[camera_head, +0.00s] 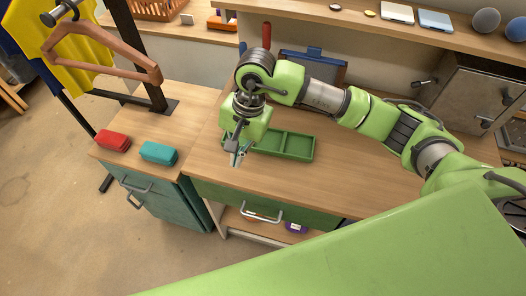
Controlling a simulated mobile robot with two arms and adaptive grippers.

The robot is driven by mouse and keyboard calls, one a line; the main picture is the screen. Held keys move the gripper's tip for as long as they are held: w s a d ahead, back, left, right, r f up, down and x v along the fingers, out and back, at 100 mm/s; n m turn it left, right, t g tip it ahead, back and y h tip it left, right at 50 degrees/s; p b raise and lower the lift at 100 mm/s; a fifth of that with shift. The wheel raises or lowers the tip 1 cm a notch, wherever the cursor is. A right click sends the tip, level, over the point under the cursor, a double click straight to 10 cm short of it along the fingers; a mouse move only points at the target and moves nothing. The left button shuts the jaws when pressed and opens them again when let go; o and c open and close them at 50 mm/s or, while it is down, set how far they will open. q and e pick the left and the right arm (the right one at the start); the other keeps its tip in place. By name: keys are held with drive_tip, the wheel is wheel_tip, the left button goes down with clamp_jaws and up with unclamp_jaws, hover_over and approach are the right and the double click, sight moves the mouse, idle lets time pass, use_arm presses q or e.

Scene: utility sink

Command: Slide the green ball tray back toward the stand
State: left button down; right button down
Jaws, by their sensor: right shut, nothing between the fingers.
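A dark stand post (148,85) with a brown hanger (105,53) and yellow cloth rises at the upper left. I cannot tell whether this is the task's stand. My left gripper is not in view.
A red block (112,139) and a teal block (158,153) sit on the left cabinet top. A blue panel (313,68) leans at the back. Grey and blue balls (486,20) rest on the shelf. The worktop behind the tray looks mostly clear.

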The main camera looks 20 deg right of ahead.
sight(263, 158)
drive_tip(key=w+d+h, duration=0.2)
drive_tip(key=d+h, duration=0.1)
drive_tip(key=d, duration=0.3)
wheel_tip(263, 158, down, 9)
drive_tip(key=p, duration=0.4)
drive_tip(key=shift+s+d+f, duration=0.1)
drive_tip(key=shift+f, duration=0.05)
drive_tip(key=w+d, duration=0.1)
drive_tip(key=w+p, duration=0.1)
drive_tip(key=shift+w+d+p, duration=0.3)
drive_tip(key=shift+d, duration=0.05)
drive_tip(key=shift+w+d+f, duration=0.2)
drive_tip(key=shift+w+d, duration=0.1)
drive_tip(key=shift+w, duration=0.15)
